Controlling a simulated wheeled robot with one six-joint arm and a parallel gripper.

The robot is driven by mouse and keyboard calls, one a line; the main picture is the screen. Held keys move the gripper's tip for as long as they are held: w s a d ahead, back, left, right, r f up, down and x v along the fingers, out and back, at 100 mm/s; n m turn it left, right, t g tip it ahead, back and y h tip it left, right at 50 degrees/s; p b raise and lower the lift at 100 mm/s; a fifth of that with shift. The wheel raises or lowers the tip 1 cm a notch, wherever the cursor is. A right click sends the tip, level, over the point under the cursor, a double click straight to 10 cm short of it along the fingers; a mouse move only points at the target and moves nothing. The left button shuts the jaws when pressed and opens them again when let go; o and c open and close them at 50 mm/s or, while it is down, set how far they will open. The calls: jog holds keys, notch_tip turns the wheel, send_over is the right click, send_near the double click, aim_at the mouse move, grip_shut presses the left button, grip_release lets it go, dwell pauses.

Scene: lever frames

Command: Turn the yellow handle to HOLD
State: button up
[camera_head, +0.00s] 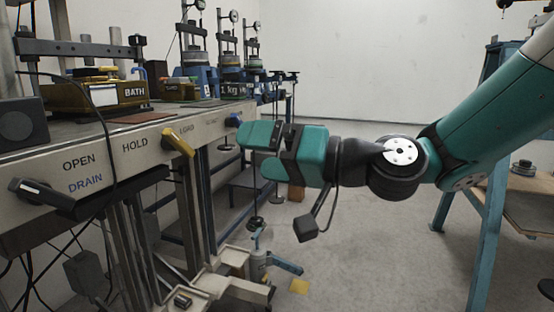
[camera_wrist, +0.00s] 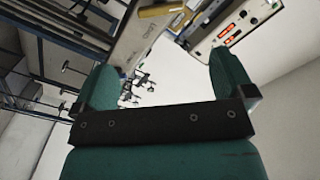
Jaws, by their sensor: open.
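The yellow handle (camera_head: 179,143) sits on the front panel of the bench (camera_head: 105,148) in the head view. It slants from upper left to lower right. The word HOLD (camera_head: 134,145) is printed to its left, and LOAD (camera_head: 187,129) is just above it. My gripper (camera_head: 252,153) is open and empty, to the right of the handle and apart from it, with its fingers toward the panel. Its two teal fingers also show spread in the wrist view (camera_wrist: 163,64). A yellowish bar (camera_wrist: 161,9) shows at that view's top; I cannot tell whether it is the handle.
A black lever (camera_head: 42,192) by OPEN and DRAIN is on the panel's left. The BATH unit (camera_head: 100,94) stands on the bench. Floor right of the bench is mostly clear; a blue-legged table (camera_head: 487,225) stands right.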

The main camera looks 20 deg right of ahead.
jog(key=shift+v, duration=1)
jog(key=s+a+f+n+g+h, duration=0.1)
jog(key=s+a+f+n+g, duration=0.2)
jog(key=s+a+f+g, duration=0.15)
jog(key=s+d+f+n+g+h, duration=0.1)
jog(key=s+d+f+g+h, duration=0.25)
jog(key=s+f, duration=0.2)
jog(key=s+d+f+n+g+h, duration=0.25)
jog(key=s+f+h, duration=0.2)
jog(key=s, duration=0.25)
notch_tip(320, 180, up, 34)
jog(key=m+h+p, duration=0.1)
jog(key=p, duration=3.3)
jog(key=shift+a+r, duration=0.2)
jog(key=shift+s+g, duration=0.1)
jog(key=shift+g, duration=0.15)
